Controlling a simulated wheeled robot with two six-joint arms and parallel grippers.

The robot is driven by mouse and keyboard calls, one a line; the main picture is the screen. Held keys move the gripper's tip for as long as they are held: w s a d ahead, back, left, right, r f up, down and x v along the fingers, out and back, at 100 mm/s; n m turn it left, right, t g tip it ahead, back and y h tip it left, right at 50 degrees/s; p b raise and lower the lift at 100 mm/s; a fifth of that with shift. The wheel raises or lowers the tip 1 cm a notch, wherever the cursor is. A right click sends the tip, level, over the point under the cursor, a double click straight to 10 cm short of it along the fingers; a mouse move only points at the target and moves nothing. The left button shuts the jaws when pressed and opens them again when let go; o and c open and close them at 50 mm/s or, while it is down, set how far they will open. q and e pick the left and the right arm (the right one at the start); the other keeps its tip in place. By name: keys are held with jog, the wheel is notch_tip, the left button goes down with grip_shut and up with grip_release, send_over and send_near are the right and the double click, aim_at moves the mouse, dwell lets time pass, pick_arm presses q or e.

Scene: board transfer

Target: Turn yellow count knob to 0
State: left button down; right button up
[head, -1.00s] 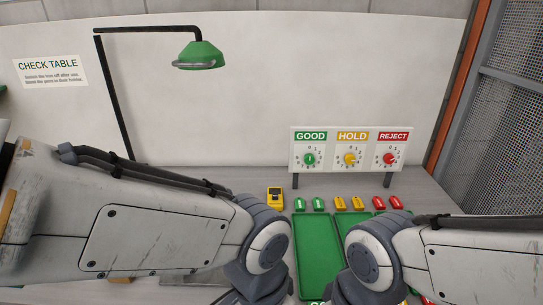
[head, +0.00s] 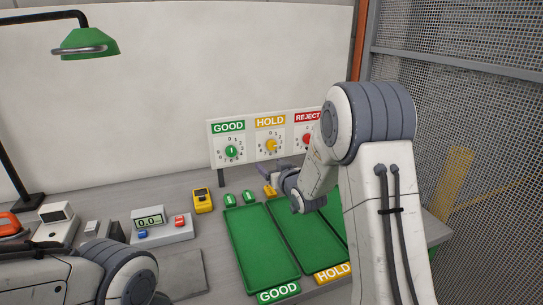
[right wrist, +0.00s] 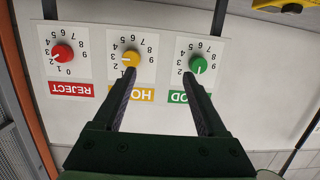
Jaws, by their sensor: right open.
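The yellow knob (head: 271,146) is the middle dial of a white panel, under the HOLD label. It shows upside down in the right wrist view (right wrist: 131,58); its pointer appears turned toward the low numbers near 2, though the exact number is unclear. My right gripper (right wrist: 160,74) is open and empty, in front of the panel. In the wrist view one fingertip overlaps the yellow dial's lower edge, and the other lies just below the green knob (right wrist: 199,65). I cannot tell whether it touches. My left gripper is outside the picture.
The red knob (right wrist: 62,54) is on the same panel. Green trays (head: 258,250), a yellow device (head: 202,200), and a scale (head: 160,226) stand on the table below. A mesh wall (head: 470,130) is at right.

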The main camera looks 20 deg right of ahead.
jog(key=t, duration=0.2)
send_near(271, 147)
jog(key=s, duration=0.2)
jog(key=shift+m+h, duration=0.3)
jog(key=w+p, duration=0.2)
jog(key=w, duration=0.8)
jog(key=shift+w+r, duration=0.2)
jog(key=shift+w, duration=0.05)
jog(key=shift+c, duration=0.3)
grip_shut()
jog(key=shift+f+b, duration=0.1)
jog(key=shift+b, duration=0.5)
jog(key=n+b, duration=0.5)
jog(key=b, duration=0.1)
jog(key=n+b, duration=0.5)
jog(key=b, duration=0.2)
jog(key=n+b, duration=0.5)
jog(key=b, duration=0.1)
jog(key=shift+a+f+b, duration=0.25)
jog(key=shift+b, duration=0.15)
jog(key=shift+r+n+b, duration=0.2)
jog(key=shift+n+b, duration=1.15)
jog(key=shift+n, duration=0.15)
